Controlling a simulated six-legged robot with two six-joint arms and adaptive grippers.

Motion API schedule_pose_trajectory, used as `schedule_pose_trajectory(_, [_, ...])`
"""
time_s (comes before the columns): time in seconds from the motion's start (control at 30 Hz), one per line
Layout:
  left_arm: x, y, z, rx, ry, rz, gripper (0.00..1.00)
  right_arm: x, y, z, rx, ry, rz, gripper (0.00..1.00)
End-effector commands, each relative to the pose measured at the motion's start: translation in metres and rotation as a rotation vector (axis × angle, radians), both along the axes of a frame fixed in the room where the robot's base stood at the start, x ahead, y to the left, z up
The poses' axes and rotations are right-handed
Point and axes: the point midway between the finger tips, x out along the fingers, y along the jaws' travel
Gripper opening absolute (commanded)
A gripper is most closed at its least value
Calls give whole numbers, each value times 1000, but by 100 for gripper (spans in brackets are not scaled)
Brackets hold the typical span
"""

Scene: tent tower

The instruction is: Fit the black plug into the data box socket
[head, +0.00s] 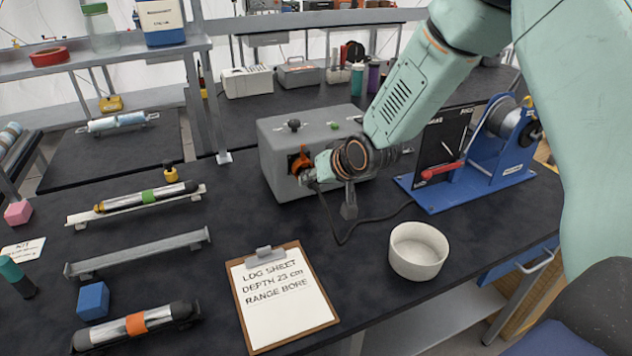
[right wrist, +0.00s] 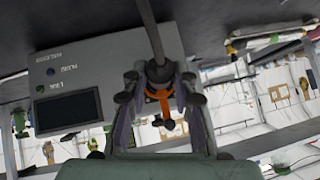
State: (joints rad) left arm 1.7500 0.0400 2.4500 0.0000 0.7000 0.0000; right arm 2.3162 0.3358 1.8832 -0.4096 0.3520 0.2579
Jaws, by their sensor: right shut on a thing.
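The grey data box (head: 275,140) stands on the dark bench, with an orange part (head: 299,161) around a dark opening on its front. The box also shows in the right wrist view (right wrist: 85,65), with a dark screen. My right gripper (head: 308,177) is at the box front beside the orange part. It is shut on the black plug (right wrist: 160,72), whose cable (right wrist: 148,28) runs up in the wrist view. The orange part (right wrist: 160,97) shows between the fingers there. The gripper hides the plug's tip, so I cannot tell whether it is in the socket. My left gripper is out of view.
The black cable (head: 345,238) loops over the bench toward the blue winch stand (head: 470,190). A white bowl (head: 418,251) and a clipboard (head: 282,298) lie in front. Core tubes on racks and a blue cube (head: 92,300) are at left.

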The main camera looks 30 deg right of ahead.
Motion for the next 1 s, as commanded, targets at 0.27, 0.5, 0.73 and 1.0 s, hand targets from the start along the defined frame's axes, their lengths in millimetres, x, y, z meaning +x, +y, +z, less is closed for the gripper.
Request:
schedule_pose_trajectory(0.27, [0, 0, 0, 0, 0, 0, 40, 0, 0, 0, 0, 0, 0, 48])
schedule_pose_trajectory(0.5, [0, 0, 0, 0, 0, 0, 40, 0, 0, 0, 0, 0, 0, 54])
schedule_pose_trajectory(0.73, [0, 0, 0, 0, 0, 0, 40, -4, -2, 6, 2, 0, -4, 54])
schedule_pose_trajectory(1.0, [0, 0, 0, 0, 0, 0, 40, -32, -7, 33, 4, -3, -5, 54])
